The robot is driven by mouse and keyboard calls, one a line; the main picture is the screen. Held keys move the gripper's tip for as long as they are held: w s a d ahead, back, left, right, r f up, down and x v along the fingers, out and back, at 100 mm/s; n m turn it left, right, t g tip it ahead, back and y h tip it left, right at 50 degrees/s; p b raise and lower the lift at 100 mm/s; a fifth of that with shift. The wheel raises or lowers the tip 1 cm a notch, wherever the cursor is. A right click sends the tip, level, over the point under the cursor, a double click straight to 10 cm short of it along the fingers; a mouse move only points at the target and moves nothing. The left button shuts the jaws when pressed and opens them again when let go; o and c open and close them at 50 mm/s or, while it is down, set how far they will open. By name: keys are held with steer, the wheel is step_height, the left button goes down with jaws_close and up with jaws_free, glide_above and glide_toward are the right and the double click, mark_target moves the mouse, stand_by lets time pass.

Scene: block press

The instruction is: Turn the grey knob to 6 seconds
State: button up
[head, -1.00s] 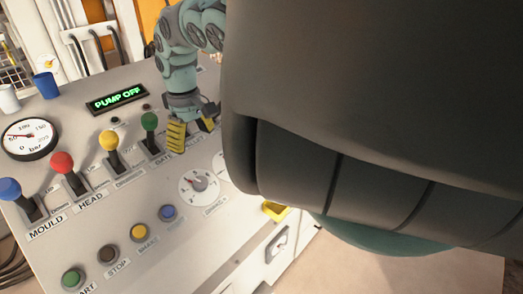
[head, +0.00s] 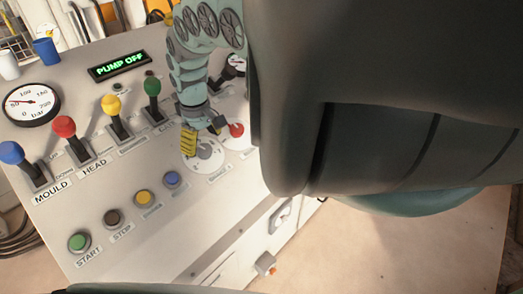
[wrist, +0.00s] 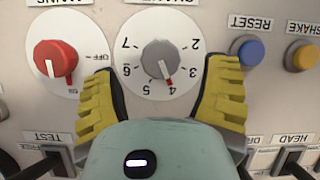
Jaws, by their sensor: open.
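The grey knob (wrist: 160,60) sits in the middle of a white round dial (wrist: 135,25) marked 2 to 7, upside down in the wrist view. In the head view the dial (head: 205,157) is partly behind my gripper (head: 203,133). My gripper (wrist: 160,95) is open and empty. Its two yellow fingers stand at either side of the dial's lower part in the wrist view, apart from the knob.
A red knob (wrist: 55,60) on its own dial is close beside the left finger in the wrist view. A blue button (wrist: 247,50) and a yellow button (wrist: 300,55) are on the right. Coloured levers (head: 112,107) and a lit "PUMP OFF" display (head: 119,64) are on the panel.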

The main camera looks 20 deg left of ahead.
mark_target(204, 148)
step_height(204, 148, down, 2)
steer(key=shift+s+a+f, duration=0.1)
steer(key=shift+s+f, duration=0.05)
steer(key=shift+f, duration=0.05)
steer(key=shift+f+p, duration=0.35)
steer(key=shift+f, duration=0.2)
steer(key=c, duration=1.2)
